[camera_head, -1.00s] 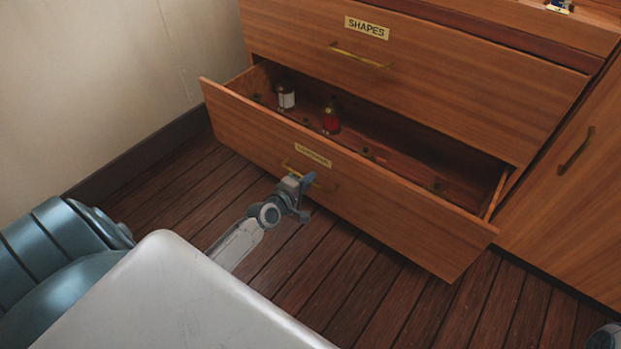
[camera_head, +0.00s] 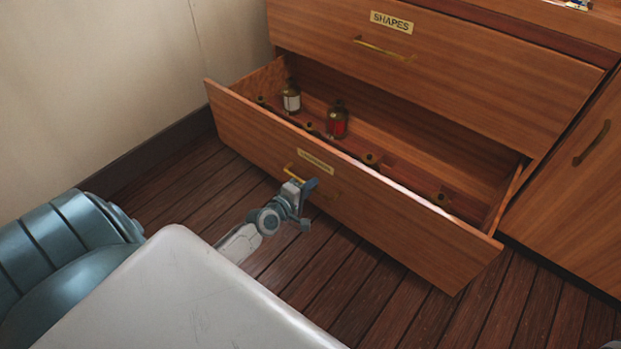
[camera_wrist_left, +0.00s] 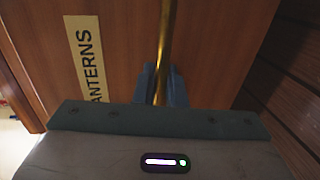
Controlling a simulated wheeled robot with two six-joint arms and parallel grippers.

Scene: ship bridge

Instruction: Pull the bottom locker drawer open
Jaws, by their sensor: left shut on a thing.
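The bottom locker drawer (camera_head: 400,235) stands pulled well out, with its inside showing. Its brass handle (camera_head: 294,171) is on the front, below a small label plate (camera_head: 315,161). My left gripper (camera_head: 305,190) is at that handle and shut on it. In the left wrist view the brass handle (camera_wrist_left: 165,45) runs down between the fingers (camera_wrist_left: 160,85), beside a label (camera_wrist_left: 88,60) reading "ANTERNS" in the part that shows. My right gripper is not in view.
In the drawer stand a white-labelled bottle (camera_head: 291,97), a red bottle (camera_head: 337,120) and several small brass-coloured parts. The closed SHAPES drawer (camera_head: 450,75) is above. A cabinet door (camera_head: 580,170) is at right, a wall (camera_head: 90,80) at left. Plank floor (camera_head: 340,280) lies clear in front.

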